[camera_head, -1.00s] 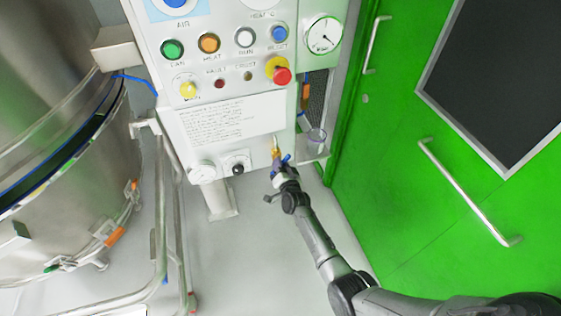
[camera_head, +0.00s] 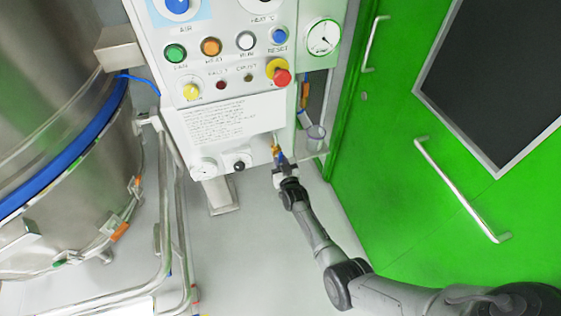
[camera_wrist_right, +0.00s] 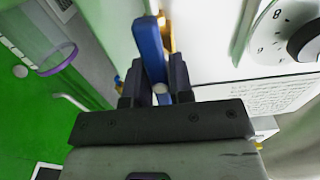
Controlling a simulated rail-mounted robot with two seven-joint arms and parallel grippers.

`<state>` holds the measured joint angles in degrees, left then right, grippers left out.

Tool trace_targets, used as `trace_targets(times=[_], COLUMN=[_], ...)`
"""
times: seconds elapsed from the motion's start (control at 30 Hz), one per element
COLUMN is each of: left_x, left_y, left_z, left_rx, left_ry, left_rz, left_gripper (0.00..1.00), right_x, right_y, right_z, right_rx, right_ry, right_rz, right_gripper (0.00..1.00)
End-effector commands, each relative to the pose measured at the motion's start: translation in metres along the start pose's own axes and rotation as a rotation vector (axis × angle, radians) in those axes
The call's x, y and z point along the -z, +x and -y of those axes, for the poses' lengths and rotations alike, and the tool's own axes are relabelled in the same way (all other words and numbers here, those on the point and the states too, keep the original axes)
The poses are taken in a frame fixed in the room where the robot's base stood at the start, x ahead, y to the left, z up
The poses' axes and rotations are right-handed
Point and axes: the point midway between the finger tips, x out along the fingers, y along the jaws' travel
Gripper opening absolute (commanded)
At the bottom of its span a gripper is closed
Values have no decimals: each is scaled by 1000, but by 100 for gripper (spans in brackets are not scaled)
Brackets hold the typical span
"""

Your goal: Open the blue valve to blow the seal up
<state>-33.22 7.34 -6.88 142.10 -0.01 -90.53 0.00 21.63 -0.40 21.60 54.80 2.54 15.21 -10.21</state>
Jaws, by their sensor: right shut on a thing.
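The blue valve handle (camera_head: 281,156) is on a brass fitting (camera_head: 276,147) at the lower right corner of the control panel. In the right wrist view the blue handle (camera_wrist_right: 150,45) runs up from between the fingers, beside the brass body. My right gripper (camera_head: 284,166) is shut on this handle, and its dark fingers (camera_wrist_right: 154,88) sit on either side of it. The seal (camera_head: 66,158) shows as a wide blue band filling the gap around the steel vessel. My left gripper is not in view.
The control panel (camera_head: 235,118) carries buttons, a yellow-and-red stop button (camera_head: 281,76) and a gauge (camera_head: 323,36). A green door (camera_head: 400,230) stands right, and a tubular rail (camera_head: 166,220) left.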

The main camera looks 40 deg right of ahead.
Motion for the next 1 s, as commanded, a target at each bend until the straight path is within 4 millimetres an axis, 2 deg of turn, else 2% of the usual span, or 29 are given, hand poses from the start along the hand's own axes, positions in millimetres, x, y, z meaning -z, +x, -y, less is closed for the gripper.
trace_targets(times=[0.53, 0.57, 0.6, 0.83, 1.0], left_x=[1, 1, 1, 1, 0], left_y=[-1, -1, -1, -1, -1], left_z=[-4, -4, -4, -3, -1], left_rx=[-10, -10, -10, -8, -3], left_ry=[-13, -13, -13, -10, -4], left_rz=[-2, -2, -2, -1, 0], left_gripper=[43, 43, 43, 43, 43], right_x=[0, 0, 0, 0, 0], right_y=[0, 0, 0, 0, 0], right_z=[0, 0, 0, 0, 0], right_rx=[0, 0, 0, 0, 0], right_ry=[-23, -23, -23, -22, -22], right_rz=[1, 0, 1, 0, 0], right_gripper=[0, 22, 26, 47, 47])
